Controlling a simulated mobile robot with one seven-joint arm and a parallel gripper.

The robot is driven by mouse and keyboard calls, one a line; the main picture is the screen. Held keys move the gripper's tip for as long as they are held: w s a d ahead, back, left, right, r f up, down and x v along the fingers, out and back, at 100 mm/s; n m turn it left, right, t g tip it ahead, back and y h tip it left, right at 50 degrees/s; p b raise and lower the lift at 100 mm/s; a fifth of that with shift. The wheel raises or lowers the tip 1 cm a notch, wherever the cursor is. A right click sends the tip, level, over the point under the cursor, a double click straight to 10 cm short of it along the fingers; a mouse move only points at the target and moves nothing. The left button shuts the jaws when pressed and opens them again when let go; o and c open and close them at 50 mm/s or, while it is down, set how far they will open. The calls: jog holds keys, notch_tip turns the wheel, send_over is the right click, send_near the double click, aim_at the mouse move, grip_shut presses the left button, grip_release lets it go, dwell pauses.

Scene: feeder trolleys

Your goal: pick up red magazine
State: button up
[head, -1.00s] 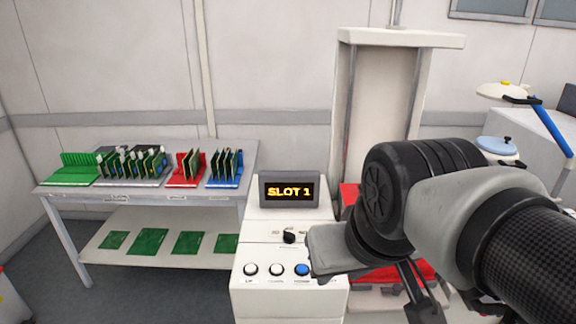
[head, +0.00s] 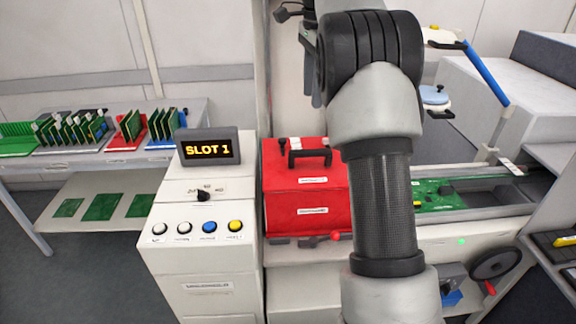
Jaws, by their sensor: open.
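The red magazine (head: 304,200) is a red box with a black carry handle on top and white labels on its front. It sits upright on the white machine, right of the control console in the head view. My arm crosses in front of its right side. My gripper (head: 311,85) shows only in part, high above the magazine and left of my arm's dark joint. It is open, apart from the magazine, with nothing seen in it. My arm hides part of it.
The console display (head: 210,148) reads SLOT 1, above several buttons and a knob. A table (head: 170,158) at left holds green boards in racks, including a small red rack (head: 128,132). A conveyor with a green board (head: 440,195) lies right of my arm.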

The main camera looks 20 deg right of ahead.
notch_tip(320, 180, down, 4)
jog(key=w+d+r+m, duration=0.1)
jog(key=w+m, duration=0.1)
jog(key=b, duration=0.4)
send_over(310, 150)
jog(key=shift+g, duration=0.3)
jog(key=f, duration=1.1)
jog(key=shift+s+f, duration=0.1)
jog(key=shift+s, duration=0.2)
jog(key=shift+f, duration=3.05)
grip_shut()
jog(key=shift+w+r, duration=0.2)
jog(key=shift+r, duration=0.1)
